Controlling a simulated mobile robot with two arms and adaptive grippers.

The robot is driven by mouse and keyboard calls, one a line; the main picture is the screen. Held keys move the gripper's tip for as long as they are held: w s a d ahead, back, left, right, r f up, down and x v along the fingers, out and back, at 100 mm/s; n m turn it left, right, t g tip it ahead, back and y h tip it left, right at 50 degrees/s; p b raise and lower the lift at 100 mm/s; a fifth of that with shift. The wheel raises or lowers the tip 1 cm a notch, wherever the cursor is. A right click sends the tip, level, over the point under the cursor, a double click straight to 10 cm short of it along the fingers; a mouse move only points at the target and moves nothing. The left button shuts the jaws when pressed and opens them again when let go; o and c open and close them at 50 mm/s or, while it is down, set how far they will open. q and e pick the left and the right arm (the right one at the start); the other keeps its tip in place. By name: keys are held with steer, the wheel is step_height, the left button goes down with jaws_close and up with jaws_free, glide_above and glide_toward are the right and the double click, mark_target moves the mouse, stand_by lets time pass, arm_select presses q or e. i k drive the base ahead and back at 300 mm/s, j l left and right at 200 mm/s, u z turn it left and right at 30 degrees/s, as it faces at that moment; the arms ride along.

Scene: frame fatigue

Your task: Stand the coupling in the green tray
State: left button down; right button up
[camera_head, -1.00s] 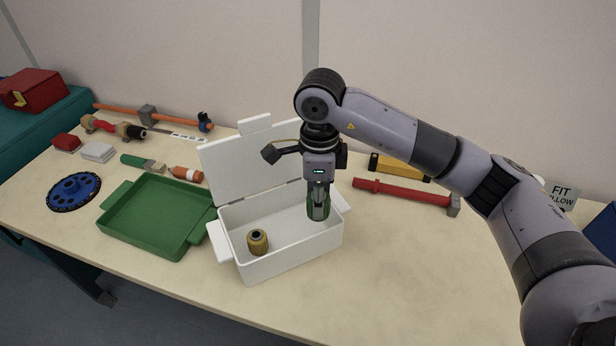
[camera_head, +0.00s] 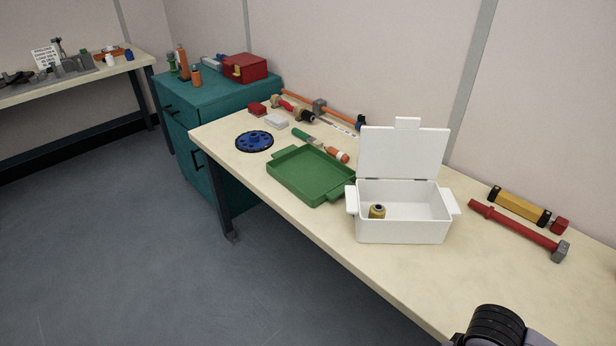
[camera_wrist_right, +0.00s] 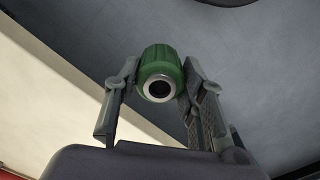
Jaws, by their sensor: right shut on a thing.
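The coupling (camera_wrist_right: 160,72), a green ribbed cylinder with a silver ring and a dark bore, is in the right wrist view. My right gripper (camera_wrist_right: 158,85) is shut on it, with one finger on each side. The bore end faces the wrist camera. The gripper and the coupling are outside the head view; only a dark part of my arm shows at its lower right. The green tray (camera_head: 284,183) lies empty on the workbench, left of the white box. My left gripper is in neither view.
An open white box (camera_head: 402,228) holds a brass-coloured fitting (camera_head: 377,211). A red hammer (camera_head: 514,226) lies at the right. The bench front is clear.

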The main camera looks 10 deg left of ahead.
mark_target(317, 172)
steer(key=i+j, duration=0.2)
steer(key=j, duration=0.2)
steer(key=i+j, duration=0.2)
steer(key=j, duration=0.15)
steer(key=i+j, duration=0.15)
steer(key=j, duration=0.25)
steer(key=i+j, duration=0.2)
steer(key=j, duration=0.15)
steer(key=i+j, duration=0.2)
steer(key=j, duration=0.2)
